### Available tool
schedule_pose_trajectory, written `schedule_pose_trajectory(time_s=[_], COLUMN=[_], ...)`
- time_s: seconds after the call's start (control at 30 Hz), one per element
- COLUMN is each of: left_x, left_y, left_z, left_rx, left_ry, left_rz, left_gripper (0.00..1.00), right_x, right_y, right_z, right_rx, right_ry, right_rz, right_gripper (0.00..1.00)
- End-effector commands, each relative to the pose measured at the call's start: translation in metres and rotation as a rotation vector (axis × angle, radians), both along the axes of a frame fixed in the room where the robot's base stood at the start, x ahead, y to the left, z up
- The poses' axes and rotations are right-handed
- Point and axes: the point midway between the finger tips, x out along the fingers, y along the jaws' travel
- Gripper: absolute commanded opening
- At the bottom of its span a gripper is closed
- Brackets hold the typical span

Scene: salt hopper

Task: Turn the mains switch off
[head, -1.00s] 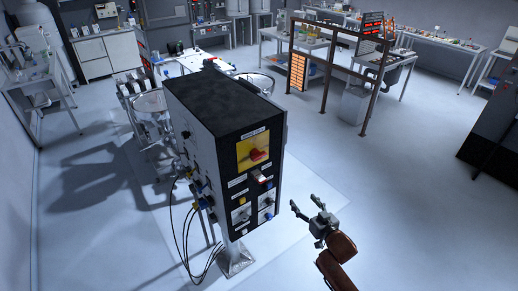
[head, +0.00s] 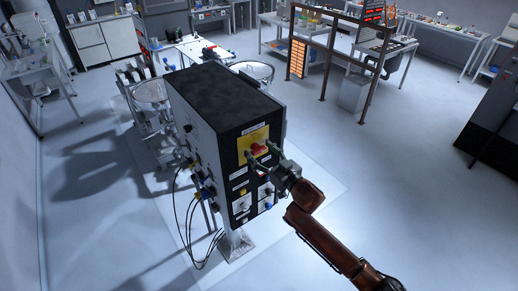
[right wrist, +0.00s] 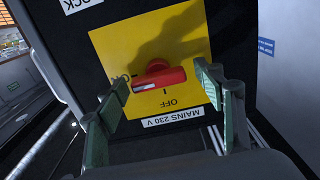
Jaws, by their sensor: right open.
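The mains switch is a red rotary handle (right wrist: 158,76) on a yellow plate (right wrist: 190,35) labelled "MAINS 230 V". In the right wrist view the handle lies roughly crosswise, its white-marked end toward the left, away from the "OFF" mark below it. In the head view the handle (head: 259,148) is at the top of the black control panel. My right gripper (head: 261,153) is in front of the plate. Its green fingers (right wrist: 163,82) are open, one on each side of the handle, with visible gaps. My left gripper is out of view.
The control cabinet (head: 215,105) has a black front with more switches (head: 240,205) below the mains switch. Black cables (head: 185,235) hang from its left side. Floor to the right (head: 400,190) is clear. A brown frame (head: 325,65) and benches stand behind.

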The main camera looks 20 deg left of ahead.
Motion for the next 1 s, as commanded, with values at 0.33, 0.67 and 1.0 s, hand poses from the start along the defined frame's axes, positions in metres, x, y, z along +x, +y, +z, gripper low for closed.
schedule_pose_trajectory(time_s=[0.33, 0.67, 1.0], left_x=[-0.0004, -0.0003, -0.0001], left_y=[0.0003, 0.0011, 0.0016], left_z=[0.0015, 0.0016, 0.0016], left_rx=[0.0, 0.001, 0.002], left_ry=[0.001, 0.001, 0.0], left_rz=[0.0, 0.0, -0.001], left_gripper=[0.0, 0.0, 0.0], right_x=[0.0039, 0.0039, 0.0037], right_y=[0.0053, 0.005, 0.0051], right_z=[-0.0008, -0.0008, -0.0008], right_rx=[0.0, 0.0, 0.0], right_ry=[0.0, 0.0, 0.0], right_rz=[0.0, 0.0, 0.0], right_gripper=[0.62, 0.42, 0.2])
